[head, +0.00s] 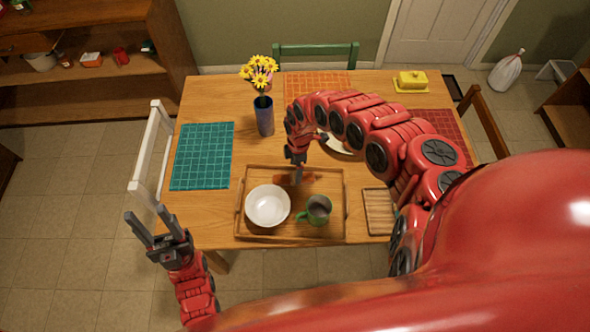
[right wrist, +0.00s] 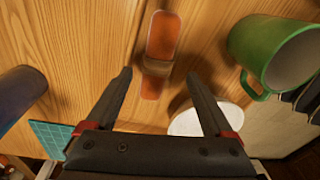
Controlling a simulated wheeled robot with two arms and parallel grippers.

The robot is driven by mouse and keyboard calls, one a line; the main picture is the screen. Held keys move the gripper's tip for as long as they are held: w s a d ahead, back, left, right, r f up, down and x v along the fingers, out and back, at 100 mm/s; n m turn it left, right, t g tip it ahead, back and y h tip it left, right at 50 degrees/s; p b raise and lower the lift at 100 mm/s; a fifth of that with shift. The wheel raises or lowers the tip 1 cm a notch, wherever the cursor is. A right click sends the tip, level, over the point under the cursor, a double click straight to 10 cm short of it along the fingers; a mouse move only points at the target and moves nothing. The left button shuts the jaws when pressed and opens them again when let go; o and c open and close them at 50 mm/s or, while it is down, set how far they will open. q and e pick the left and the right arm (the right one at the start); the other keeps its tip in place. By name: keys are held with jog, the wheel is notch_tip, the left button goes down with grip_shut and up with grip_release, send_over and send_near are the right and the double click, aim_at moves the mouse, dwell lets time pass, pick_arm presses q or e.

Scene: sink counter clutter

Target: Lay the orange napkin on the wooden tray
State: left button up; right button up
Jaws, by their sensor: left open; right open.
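The orange napkin (head: 309,179) is a narrow roll with a brown ring around its middle; it shows whole in the right wrist view (right wrist: 163,38). It appears to lie on the wooden tray (head: 240,210), inside its far rim. My right gripper (head: 297,180) is above the napkin and hides part of it in the head view. In the right wrist view its fingers (right wrist: 160,85) are apart with nothing between them, and the napkin lies beyond the tips. My left gripper (head: 147,213) is open and empty, off the table's front left corner.
A white bowl (head: 267,206) and a green mug (head: 318,211) stand on the tray's front part. A blue vase of yellow flowers (head: 264,115) stands behind it. A teal placemat (head: 202,156) lies left, a slatted wooden board (head: 378,211) right. A white chair (head: 150,150) is at the left edge.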

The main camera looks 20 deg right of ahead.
notch_tip(320, 180, up, 8)
jog(key=p, duration=0.5)
jog(key=shift+w+d, duration=0.15)
jog(key=shift+d, duration=0.15)
